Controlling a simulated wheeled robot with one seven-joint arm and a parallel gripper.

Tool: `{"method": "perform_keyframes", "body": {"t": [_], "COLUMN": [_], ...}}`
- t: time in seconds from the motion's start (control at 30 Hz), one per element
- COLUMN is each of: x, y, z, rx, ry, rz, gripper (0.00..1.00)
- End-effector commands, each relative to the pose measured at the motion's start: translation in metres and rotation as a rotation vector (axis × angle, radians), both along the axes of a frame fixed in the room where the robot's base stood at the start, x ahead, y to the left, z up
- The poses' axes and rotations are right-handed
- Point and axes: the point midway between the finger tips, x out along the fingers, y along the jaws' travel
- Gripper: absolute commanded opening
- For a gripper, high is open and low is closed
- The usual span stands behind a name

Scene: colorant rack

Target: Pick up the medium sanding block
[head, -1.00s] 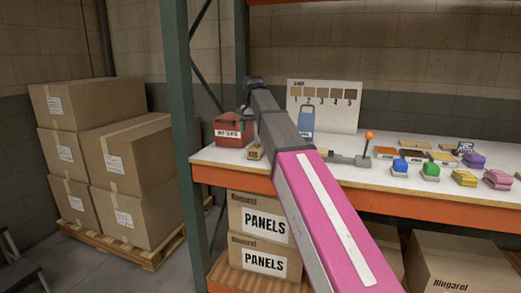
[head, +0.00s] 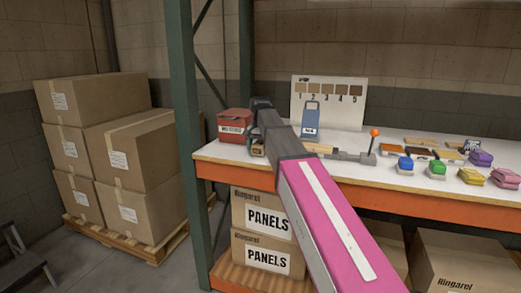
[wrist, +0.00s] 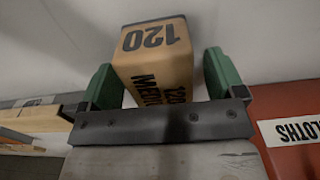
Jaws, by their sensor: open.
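The medium sanding block (wrist: 158,62) is a tan block marked "120" and "MEDIUM" in the wrist view. It lies between the two green fingers of my gripper (wrist: 160,75), with gaps visible on both sides. My gripper is open and not closed on it. In the head view the block (head: 258,148) shows small near the shelf's left front, partly hidden by my arm and gripper.
A red box (head: 234,122), labelled "CLOTHS" in the wrist view (wrist: 285,100), stands close beside the block. A blue tagged item (head: 310,122) and a sample board (head: 340,95) stand behind. Coloured blocks (head: 471,175) fill the shelf's right side.

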Motion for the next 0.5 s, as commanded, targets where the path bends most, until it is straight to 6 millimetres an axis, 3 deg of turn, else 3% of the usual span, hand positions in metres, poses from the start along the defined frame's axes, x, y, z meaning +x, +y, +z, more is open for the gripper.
{"method": "perform_keyframes", "body": {"t": [0.3,0.47,0.5], "x": [0.0001,0.0,0.0], "y": [0.0003,0.0003,0.0003], "z": [-0.0081,-0.008,-0.008], "rx": [0.0,0.0,0.0], "ry": [0.0,0.0,0.0], "rz": [0.0,0.0,0.0], "gripper": [0.85,0.34,0.34]}}
